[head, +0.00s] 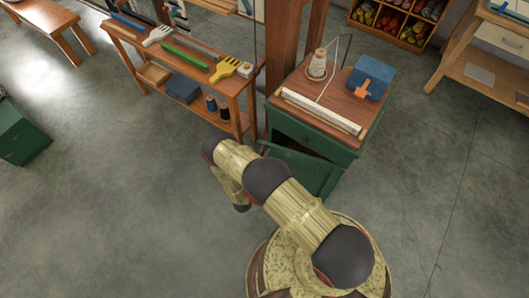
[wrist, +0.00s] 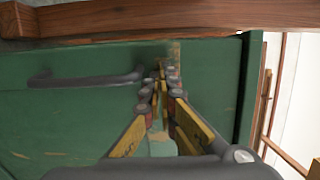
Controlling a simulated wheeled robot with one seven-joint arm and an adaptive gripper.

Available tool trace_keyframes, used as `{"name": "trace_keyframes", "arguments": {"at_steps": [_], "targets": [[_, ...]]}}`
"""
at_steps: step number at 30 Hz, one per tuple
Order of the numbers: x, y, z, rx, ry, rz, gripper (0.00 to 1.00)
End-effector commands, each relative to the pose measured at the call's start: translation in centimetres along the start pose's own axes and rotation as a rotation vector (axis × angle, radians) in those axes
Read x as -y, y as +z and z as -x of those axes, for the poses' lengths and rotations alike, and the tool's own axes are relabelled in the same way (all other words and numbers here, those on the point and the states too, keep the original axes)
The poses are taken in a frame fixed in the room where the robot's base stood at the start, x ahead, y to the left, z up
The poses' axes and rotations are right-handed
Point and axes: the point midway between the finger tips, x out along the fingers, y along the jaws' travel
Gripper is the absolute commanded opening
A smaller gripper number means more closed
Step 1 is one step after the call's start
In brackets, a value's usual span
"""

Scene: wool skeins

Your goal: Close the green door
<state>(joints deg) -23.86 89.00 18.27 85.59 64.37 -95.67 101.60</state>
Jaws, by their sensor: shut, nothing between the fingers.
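The green door (head: 312,171) is on the lower front of a green cabinet with a wooden top. In the head view it stands swung outward, with a dark gap behind its upper edge. In the wrist view a green panel (wrist: 60,115) with a dark bar handle (wrist: 85,78) fills most of the picture; I cannot tell whether it is the door or the drawer front. My gripper (wrist: 160,70) is shut and empty, its fingertips close to the green panel, right of the handle. I cannot tell if they touch it. In the head view my arm hides most of the gripper.
The cabinet's wooden top (head: 345,98) carries a wool cone (head: 317,65), a blue block (head: 370,75) and a white bar (head: 320,111). A wooden tool bench (head: 190,90) stands close to the left. The grey floor (head: 130,210) at left is clear.

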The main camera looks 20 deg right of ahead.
Motion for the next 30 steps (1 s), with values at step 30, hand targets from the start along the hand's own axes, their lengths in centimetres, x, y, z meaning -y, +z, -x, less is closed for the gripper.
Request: {"name": "trace_keyframes", "arguments": {"at_steps": [30], "targets": [[-0.3, -0.5, -10.6, -0.265, 0.0, -0.001, 0.0]]}}
